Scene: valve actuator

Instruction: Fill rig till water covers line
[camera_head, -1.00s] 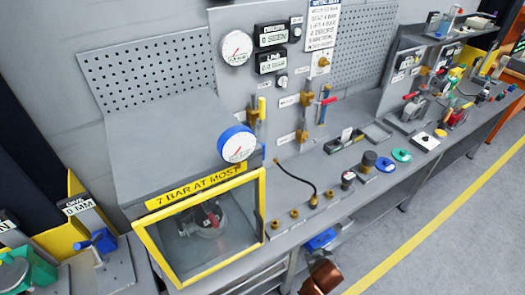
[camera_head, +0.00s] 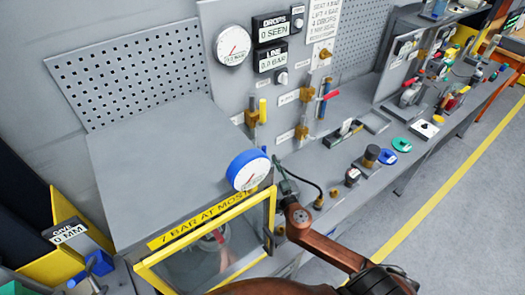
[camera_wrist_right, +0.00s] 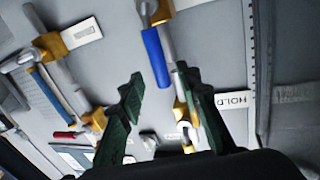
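The rig is a clear-fronted box with a yellow frame (camera_head: 205,240). A red-handled part (camera_head: 213,236) shows dimly inside; no water or line can be made out. My right gripper (camera_head: 281,172) is just right of the blue-rimmed gauge (camera_head: 248,170). In the wrist view its two dark green fingers are spread and empty (camera_wrist_right: 160,110). A blue-sleeved handle (camera_wrist_right: 157,55) on a brass-ended pipe lies beyond the gap between them; contact is not seen. A blue lever and red handle (camera_head: 326,92) sit on the panel to the right. My left gripper is not in view.
A yellow handle (camera_head: 262,110) is on the left brass pipe. The drops display (camera_head: 271,29) reads 0 SEEN; the line display (camera_head: 273,57) reads 0.0 BAR. A black hose (camera_head: 305,183) lies on the bench.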

